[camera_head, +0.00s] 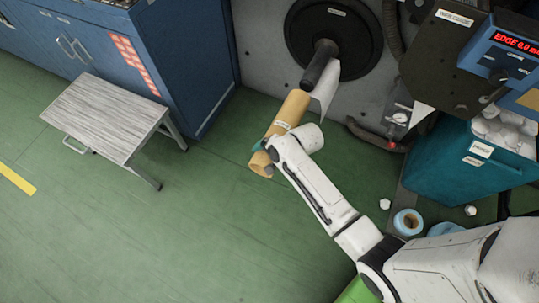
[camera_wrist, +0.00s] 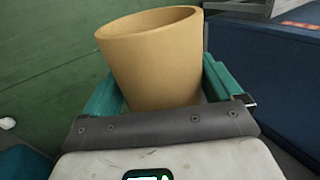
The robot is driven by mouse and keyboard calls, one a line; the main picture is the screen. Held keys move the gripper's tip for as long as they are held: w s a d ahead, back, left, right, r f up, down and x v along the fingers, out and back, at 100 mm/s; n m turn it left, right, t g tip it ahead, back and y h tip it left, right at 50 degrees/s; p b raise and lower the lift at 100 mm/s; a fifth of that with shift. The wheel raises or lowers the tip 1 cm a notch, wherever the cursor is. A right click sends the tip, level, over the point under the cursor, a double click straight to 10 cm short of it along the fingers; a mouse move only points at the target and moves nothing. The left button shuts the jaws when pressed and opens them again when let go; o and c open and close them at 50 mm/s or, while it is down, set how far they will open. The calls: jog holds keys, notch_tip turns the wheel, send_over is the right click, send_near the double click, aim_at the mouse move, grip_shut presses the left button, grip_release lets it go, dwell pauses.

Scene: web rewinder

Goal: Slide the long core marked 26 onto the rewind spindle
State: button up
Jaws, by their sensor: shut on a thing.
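A long tan core (camera_head: 292,107) with a small white label, too small to read, is held tilted in the head view. My gripper (camera_head: 262,149) is shut on it near its lower end. In the wrist view the core's open near end (camera_wrist: 150,60) stands up between the teal jaws; its bore is mostly hidden. The dark rewind spindle (camera_head: 320,63) sticks out from a round black plate (camera_head: 340,38). The core's far end is at the spindle's tip, roughly in line with it. I cannot tell whether the tip is inside the core or just short of it.
A white web sheet (camera_head: 327,88) hangs beside the spindle. A teal bin (camera_head: 450,165) with white scraps stands at right. A grey step stool (camera_head: 100,115) and blue cabinet (camera_head: 190,60) are at left. A tan-and-blue roll (camera_head: 408,221) lies at lower right.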

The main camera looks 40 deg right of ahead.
aim_at(295, 113)
jog(key=p, duration=0.2)
jog(key=shift+s+a+r+p, duration=0.15)
jog(key=shift+a+r+p, duration=0.15)
jog(key=shift+a, duration=0.05)
jog(key=shift+s+a+f+p, duration=0.2)
jog(key=shift+a+p, duration=0.3)
jog(key=shift+p, duration=0.35)
jog(key=shift+w, duration=0.1)
